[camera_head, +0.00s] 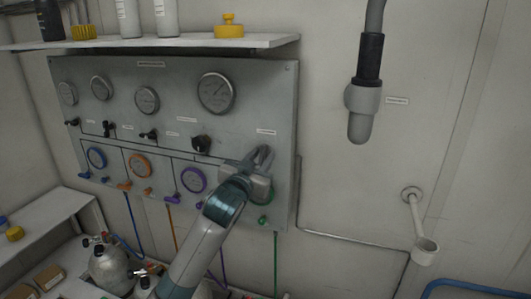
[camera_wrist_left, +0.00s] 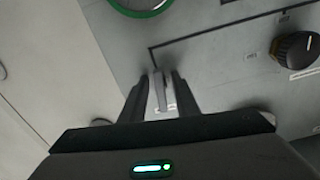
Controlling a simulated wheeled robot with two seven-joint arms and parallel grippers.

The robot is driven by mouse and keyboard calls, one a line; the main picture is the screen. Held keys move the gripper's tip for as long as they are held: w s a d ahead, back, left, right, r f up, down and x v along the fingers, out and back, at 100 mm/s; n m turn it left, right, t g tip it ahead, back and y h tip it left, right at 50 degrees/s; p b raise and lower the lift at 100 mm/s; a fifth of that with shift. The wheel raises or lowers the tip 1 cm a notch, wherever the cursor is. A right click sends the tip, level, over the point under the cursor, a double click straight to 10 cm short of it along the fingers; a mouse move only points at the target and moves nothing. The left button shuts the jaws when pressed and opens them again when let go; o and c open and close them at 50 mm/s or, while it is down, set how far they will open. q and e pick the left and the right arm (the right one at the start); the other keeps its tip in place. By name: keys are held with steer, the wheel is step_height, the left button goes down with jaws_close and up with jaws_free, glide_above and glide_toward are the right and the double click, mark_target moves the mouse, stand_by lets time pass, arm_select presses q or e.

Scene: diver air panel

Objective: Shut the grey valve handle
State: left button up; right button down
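My left gripper (camera_head: 263,157) is at the right side of the grey panel (camera_head: 262,105) in the head view, right of the black knob (camera_head: 201,145). In the left wrist view its two dark fingers (camera_wrist_left: 160,88) stand on either side of a slim light grey handle (camera_wrist_left: 159,92). The fingers look apart, with narrow gaps beside the handle; I cannot tell whether either one touches it. In the head view the handle cannot be made out behind my gripper. My right gripper is in neither view.
A green-ringed gauge (camera_wrist_left: 141,5) lies near the fingers in the wrist view. Several gauges and coloured valves cover the panel. A shelf (camera_head: 170,44) with bottles juts out above it. A grey holder with a hose (camera_head: 363,100) hangs on the wall to the right.

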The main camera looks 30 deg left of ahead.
arm_select(q)
steer(key=shift+w, duration=0.1)
steer(key=shift+r, duration=0.1)
steer(key=shift+c, duration=0.5)
jaws_close()
